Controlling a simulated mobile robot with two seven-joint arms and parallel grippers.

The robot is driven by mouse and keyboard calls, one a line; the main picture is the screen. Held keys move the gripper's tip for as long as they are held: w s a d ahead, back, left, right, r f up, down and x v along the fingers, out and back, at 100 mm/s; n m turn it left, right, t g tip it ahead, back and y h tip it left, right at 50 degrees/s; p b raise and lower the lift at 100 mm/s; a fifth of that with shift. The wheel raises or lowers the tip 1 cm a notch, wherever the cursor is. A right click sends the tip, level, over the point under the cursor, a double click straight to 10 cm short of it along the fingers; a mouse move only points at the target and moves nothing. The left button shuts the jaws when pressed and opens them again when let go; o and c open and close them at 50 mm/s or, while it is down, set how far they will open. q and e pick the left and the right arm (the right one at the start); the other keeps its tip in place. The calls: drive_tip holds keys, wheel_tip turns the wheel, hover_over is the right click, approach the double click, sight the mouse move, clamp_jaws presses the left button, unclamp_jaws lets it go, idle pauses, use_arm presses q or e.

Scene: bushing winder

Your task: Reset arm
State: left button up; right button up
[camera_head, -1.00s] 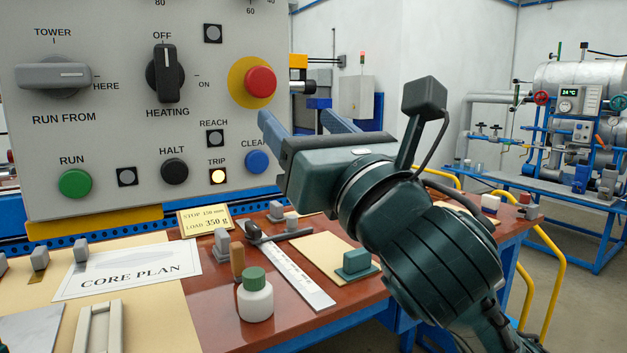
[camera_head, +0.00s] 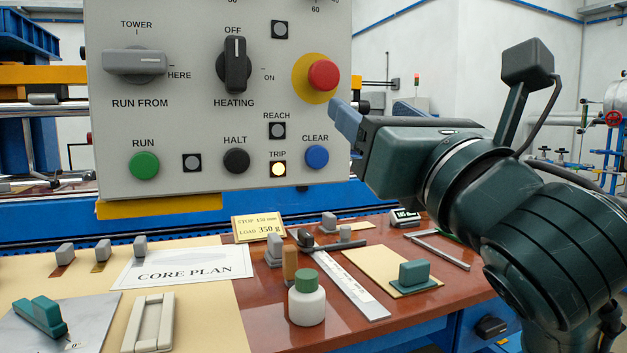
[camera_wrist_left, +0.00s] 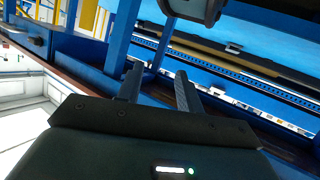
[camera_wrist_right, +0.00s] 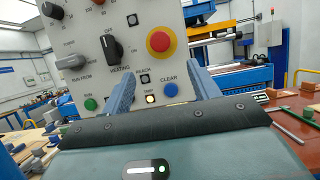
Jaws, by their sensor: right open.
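The grey control panel (camera_head: 200,110) fills the upper left of the head view. Its red stop button (camera_head: 323,75) sits on a yellow disc, with the blue CLEAR button (camera_head: 317,157) below. My right gripper (camera_head: 347,122) is open and empty at the panel's right edge, between the red and blue button heights. In the right wrist view its fingers (camera_wrist_right: 163,88) stand apart, with CLEAR (camera_wrist_right: 170,89) and TRIP (camera_wrist_right: 151,99) seen between them. My left gripper (camera_wrist_left: 158,85) is open and empty in its wrist view, outside the head view.
The table below the panel holds a CORE PLAN sheet (camera_head: 185,266), a green-capped white bottle (camera_head: 307,305), a ruler (camera_head: 350,285), a green block (camera_head: 414,274) and a yellow sign (camera_head: 259,228). A blue frame (camera_wrist_left: 115,40) stands close before my left gripper.

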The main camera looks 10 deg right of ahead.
drive_tip(key=w+a+f+m+g+y, duration=0.1)
drive_tip(key=w+f+m+g, duration=0.2)
drive_tip(key=f+m, duration=0.95)
drive_tip(key=w+a+f+m+g+y, duration=0.1)
drive_tip(key=w+a+f+m+g, duration=0.3)
drive_tip(key=f, duration=1.5)
drive_tip(key=s+d+f+m+g+h, duration=0.1)
drive_tip(key=s+d+f+m, duration=0.2)
drive_tip(key=s+f+m, duration=0.7)
drive_tip(key=s+d+f+m+h, duration=0.1)
drive_tip(key=s+d+f+m, duration=0.2)
drive_tip(key=s+f+m, duration=0.75)
use_arm(q)
wheel_tip(320, 180, up, 4)
drive_tip(key=g+y+p, duration=0.1)
drive_tip(key=g+p, duration=0.2)
drive_tip(key=p, duration=1.2)
drive_tip(key=shift+a+r+m+p, duration=0.1)
drive_tip(key=shift+m+p, duration=0.25)
drive_tip(key=shift+m, duration=0.05)
use_arm(e)
drive_tip(key=w+r+n+g, duration=0.1)
drive_tip(key=w+r+g, duration=0.1)
drive_tip(key=g, duration=0.1)
drive_tip(key=shift+w+a+r+n+h, duration=0.15)
drive_tip(key=shift+w+n+h, duration=0.25)
